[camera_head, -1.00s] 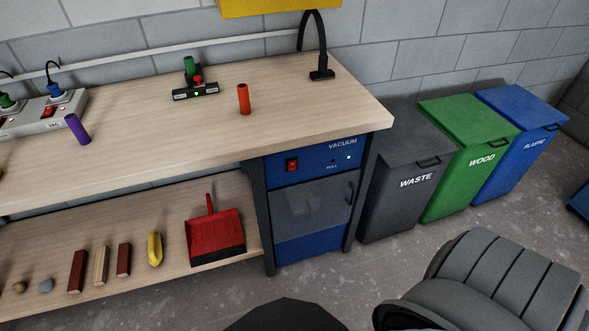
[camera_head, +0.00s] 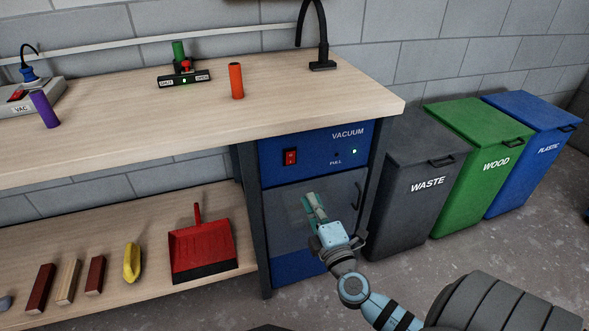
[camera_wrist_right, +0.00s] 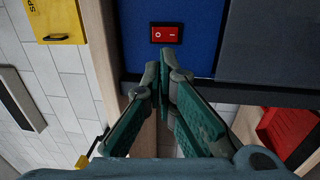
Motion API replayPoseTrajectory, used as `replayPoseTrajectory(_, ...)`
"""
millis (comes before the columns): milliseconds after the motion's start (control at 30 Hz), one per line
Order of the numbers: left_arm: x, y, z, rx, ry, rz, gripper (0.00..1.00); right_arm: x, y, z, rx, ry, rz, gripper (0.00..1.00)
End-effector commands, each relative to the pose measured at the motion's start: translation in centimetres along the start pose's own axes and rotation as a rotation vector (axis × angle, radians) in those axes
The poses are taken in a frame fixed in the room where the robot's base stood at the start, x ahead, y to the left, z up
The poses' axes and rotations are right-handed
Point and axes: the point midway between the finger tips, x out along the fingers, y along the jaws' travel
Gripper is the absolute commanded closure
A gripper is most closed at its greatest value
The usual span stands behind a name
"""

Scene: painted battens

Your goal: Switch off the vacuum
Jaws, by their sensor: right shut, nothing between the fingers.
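The vacuum (camera_head: 318,150) is a blue cabinet under the right end of the workbench, with a dark see-through door below its panel. Its red rocker switch (camera_head: 290,156) is on the left of the panel, and a small light on the right glows green-white. The switch also shows in the right wrist view (camera_wrist_right: 165,33), marked O and I, beyond the fingertips. My right gripper (camera_head: 312,202) is shut and empty, in front of the door, lower than the switch and slightly right of it. The fingertips (camera_wrist_right: 164,72) look apart from the switch. My left gripper is out of view.
The bench top (camera_head: 130,120) overhangs the panel. A red dustpan (camera_head: 200,248) and several battens lie on the lower shelf, left of the vacuum. The waste bin (camera_head: 415,190) stands close on its right. The door handle (camera_head: 357,195) sticks out beside my right gripper.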

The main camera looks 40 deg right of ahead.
Motion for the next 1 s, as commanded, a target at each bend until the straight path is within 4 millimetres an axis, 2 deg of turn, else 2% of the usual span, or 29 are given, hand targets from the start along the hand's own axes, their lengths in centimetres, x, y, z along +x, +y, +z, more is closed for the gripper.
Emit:
replayPoseTrajectory(167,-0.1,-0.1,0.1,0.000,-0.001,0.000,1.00,0.4,0.0,0.0,0.000,0.000,-0.002,1.00)
replayPoseTrajectory(267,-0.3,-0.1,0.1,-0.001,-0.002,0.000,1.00,1.5,0.0,0.0,-0.001,0.000,-0.001,1.00)
replayPoseTrajectory(700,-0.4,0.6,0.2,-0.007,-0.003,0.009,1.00,10.6,-0.1,0.1,0.001,-0.002,-0.002,1.00)
replayPoseTrajectory(833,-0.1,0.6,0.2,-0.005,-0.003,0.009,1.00,12.7,-0.2,0.0,0.000,-0.002,-0.003,1.00)
replayPoseTrajectory(1000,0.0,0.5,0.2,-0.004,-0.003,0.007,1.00,13.9,-0.2,0.0,0.002,-0.001,-0.003,1.00)
